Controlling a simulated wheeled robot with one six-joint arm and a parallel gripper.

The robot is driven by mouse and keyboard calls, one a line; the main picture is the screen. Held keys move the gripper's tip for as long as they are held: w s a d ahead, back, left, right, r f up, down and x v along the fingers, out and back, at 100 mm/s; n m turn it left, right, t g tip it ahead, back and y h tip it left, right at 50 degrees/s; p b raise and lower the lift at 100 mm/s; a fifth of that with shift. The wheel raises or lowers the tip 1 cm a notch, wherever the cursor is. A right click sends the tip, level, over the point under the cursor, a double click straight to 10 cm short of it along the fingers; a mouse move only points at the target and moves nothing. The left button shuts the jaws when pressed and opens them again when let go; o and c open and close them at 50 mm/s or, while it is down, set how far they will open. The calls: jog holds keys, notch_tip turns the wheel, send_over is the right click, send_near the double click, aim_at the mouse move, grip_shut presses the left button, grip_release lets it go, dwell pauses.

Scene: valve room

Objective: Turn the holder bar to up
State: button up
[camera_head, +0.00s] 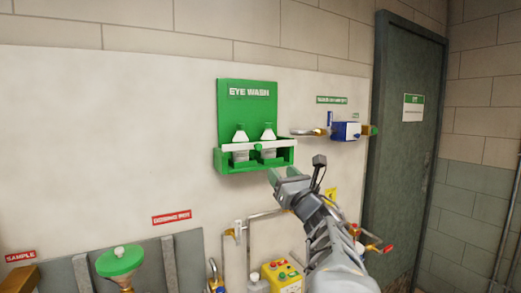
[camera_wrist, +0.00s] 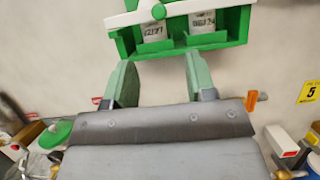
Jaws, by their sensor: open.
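The white holder bar (camera_head: 234,148) lies roughly level across the front of two eye wash bottles (camera_head: 241,135) in a green holder (camera_head: 247,100) on the wall. A green knob (camera_head: 257,147) sits near the bar's middle. In the wrist view the bar (camera_wrist: 190,7) and knob (camera_wrist: 158,12) show at the top, slightly tilted by the camera. My gripper (camera_head: 281,174) is below and right of the holder in the head view. In the wrist view my gripper (camera_wrist: 160,62) is open, its green fingers apart and empty below the holder, not seen touching the bar.
A blue valve box (camera_head: 346,131) with a pipe is on the wall to the right, near a grey door (camera_head: 405,120). Pipes, a yellow box (camera_head: 283,275) and a green funnel (camera_head: 120,261) are below. The wall left of the holder is clear.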

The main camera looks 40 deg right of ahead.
aim_at(259, 147)
jog(key=p+x, duration=0.5)
jog(key=x, duration=0.6)
jog(key=shift+w+a+r, duration=0.1)
jog(key=shift+w+r, duration=0.05)
jog(key=shift+r, duration=0.15)
jog(key=shift+p+x, duration=0.45)
jog(key=shift+x, duration=0.4)
jog(key=shift+w+f, duration=0.1)
jog(key=shift+f, duration=0.05)
grip_shut()
